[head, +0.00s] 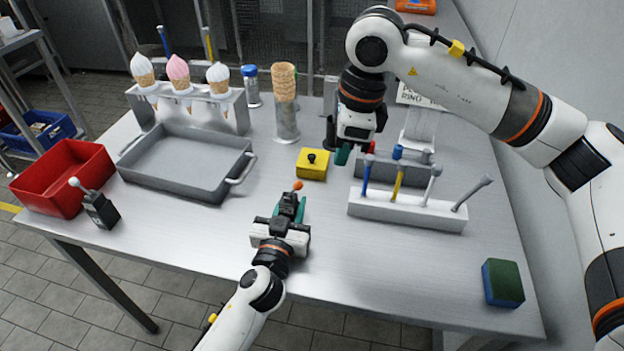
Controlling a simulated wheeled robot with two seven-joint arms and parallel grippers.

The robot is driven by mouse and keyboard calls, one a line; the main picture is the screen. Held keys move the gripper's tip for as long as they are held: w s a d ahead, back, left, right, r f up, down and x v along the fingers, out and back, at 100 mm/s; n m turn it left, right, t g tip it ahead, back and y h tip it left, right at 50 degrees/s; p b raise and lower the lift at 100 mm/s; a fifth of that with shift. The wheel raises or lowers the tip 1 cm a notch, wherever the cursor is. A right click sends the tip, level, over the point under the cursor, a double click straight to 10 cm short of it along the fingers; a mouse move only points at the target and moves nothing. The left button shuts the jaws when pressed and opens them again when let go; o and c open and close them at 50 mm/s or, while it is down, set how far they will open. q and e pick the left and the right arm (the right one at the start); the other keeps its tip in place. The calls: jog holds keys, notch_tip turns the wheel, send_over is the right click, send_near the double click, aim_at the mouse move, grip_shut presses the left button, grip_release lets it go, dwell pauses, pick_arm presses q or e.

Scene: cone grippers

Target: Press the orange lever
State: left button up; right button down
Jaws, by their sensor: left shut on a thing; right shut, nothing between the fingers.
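The orange lever shows as a small orange ball knob (298,185) on a dark lever box (288,203). My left gripper (292,212), with green-teal fingers, is shut on this box near the middle front of the table. Its fingers partly hide the box, and the lever's stem is hardly visible. My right gripper (342,156) points down, shut and empty, behind and to the right of the orange knob and apart from it. It is just right of a yellow block with a black knob (313,164).
A white rack with several coloured-handled tools (408,213) stands right of the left gripper. A sponge (502,283) lies front right.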

aim_at(293, 190)
jog(key=w+a+f, duration=0.1)
jog(key=a+f, duration=0.4)
jog(key=f, duration=0.3)
jog(key=shift+w, duration=0.2)
